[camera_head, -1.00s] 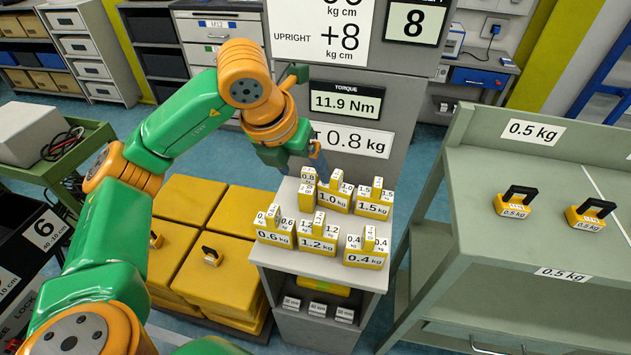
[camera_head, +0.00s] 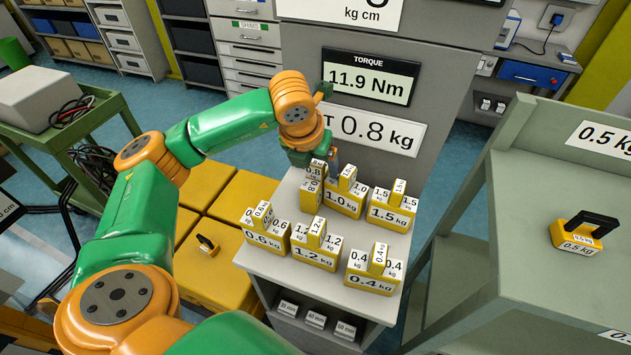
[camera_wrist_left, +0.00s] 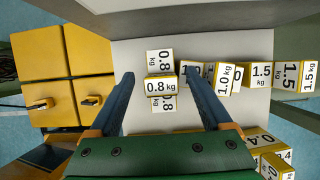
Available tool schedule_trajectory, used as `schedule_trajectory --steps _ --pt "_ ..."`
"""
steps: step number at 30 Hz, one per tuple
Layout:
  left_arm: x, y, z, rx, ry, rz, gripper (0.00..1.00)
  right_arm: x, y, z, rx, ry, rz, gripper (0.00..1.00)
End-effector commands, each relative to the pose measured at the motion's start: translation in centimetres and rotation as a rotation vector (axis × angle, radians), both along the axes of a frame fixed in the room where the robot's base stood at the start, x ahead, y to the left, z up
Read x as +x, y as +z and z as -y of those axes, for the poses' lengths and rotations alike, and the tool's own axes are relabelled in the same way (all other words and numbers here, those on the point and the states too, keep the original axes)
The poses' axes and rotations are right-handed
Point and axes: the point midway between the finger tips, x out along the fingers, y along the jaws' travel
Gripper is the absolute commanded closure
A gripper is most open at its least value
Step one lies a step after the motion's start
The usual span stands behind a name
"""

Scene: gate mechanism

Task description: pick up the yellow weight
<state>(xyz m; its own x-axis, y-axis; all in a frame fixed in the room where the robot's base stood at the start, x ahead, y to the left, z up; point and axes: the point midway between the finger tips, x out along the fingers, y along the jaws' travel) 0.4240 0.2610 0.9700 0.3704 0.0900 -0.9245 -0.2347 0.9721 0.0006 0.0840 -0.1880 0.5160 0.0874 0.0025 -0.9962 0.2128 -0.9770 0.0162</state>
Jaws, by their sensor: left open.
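Several yellow weights with white labels stand on a light shelf (camera_head: 262,262). The 0.8 kg weight (camera_head: 312,196) is at the shelf's back left; it also shows in the left wrist view (camera_wrist_left: 160,87). My left gripper (camera_wrist_left: 157,76) is open, with blue fingers spread to either side of the 0.8 kg weight in the wrist picture and no visible contact. In the head view my left gripper (camera_head: 324,160) hangs just above and behind that weight and hides part of its top. My right gripper is not in view.
Close by stand the 1.0 kg (camera_head: 343,202), 1.5 kg (camera_head: 391,214), 0.6 kg (camera_head: 264,241), 1.2 kg (camera_head: 314,253) and 0.4 kg (camera_head: 371,281) weights. A grey panel (camera_head: 440,110) rises behind the shelf. A cart (camera_head: 560,290) with a 0.5 kg weight (camera_head: 577,240) is at right.

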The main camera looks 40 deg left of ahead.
Motion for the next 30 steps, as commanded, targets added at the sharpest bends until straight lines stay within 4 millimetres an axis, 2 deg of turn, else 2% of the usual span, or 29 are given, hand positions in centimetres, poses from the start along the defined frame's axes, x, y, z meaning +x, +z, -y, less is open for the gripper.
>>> schedule_trajectory --steps 5,8,12,14,15,30 --pt "0.05 -0.11 0.04 0.0 -0.001 0.001 0.18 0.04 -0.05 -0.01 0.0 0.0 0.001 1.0" --pt "0.04 -0.1 0.04 0.0 -0.001 0.001 0.42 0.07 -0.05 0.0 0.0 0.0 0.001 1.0" --pt "0.04 -0.09 0.05 -0.001 -0.002 0.001 0.8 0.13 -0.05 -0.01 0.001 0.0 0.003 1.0" --pt "0.03 -0.08 0.04 -0.001 -0.002 0.001 0.96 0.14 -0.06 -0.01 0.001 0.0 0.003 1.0" --pt "0.03 -0.08 0.05 -0.001 -0.002 0.001 1.0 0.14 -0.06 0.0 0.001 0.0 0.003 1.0" --pt "0.03 -0.06 0.04 -0.002 -0.001 0.001 1.0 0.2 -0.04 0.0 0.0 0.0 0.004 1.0"
